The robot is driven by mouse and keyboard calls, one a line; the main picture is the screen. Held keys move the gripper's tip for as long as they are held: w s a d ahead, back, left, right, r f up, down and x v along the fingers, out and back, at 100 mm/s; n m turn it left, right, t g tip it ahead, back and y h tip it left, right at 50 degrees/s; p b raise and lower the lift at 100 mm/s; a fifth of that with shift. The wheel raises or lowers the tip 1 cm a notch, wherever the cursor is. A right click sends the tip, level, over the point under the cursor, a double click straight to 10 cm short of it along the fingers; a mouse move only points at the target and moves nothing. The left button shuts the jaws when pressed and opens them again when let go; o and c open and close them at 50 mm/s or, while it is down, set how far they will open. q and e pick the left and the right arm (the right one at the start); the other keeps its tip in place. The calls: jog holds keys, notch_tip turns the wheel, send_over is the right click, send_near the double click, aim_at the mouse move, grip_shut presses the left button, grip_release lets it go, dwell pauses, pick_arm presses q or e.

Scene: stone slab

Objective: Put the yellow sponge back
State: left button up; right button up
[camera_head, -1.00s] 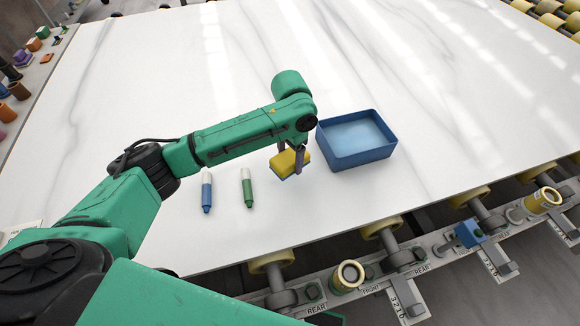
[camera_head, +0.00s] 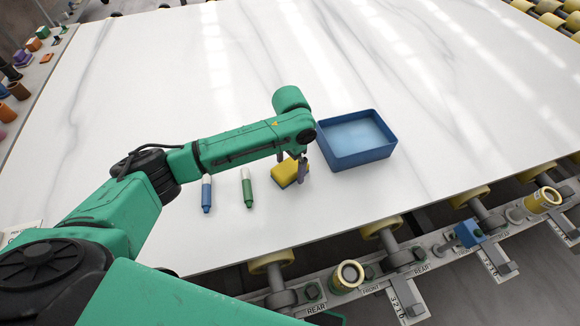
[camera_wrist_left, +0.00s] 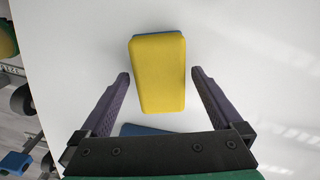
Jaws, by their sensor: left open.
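The yellow sponge (camera_head: 286,174), with a blue underside edge, appears to rest on the white slab, left of the blue bin. It also shows in the left wrist view (camera_wrist_left: 158,75). My left gripper (camera_head: 292,171) is low over the sponge, with its fingers on either side of it. In the left wrist view the fingers (camera_wrist_left: 161,73) are open, with white slab visible between each finger and the sponge. The blue bin (camera_head: 357,155) is open, and its visible floor is empty. My right gripper is not in view.
A blue-and-white marker (camera_head: 207,193) and a green-and-white marker (camera_head: 247,188) lie left of the sponge. A rail with rollers (camera_head: 385,235) runs along the slab's near edge. The slab behind the arm is clear.

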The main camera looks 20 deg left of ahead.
aim_at(290, 166)
pick_arm(q)
notch_tip(290, 166, up, 11)
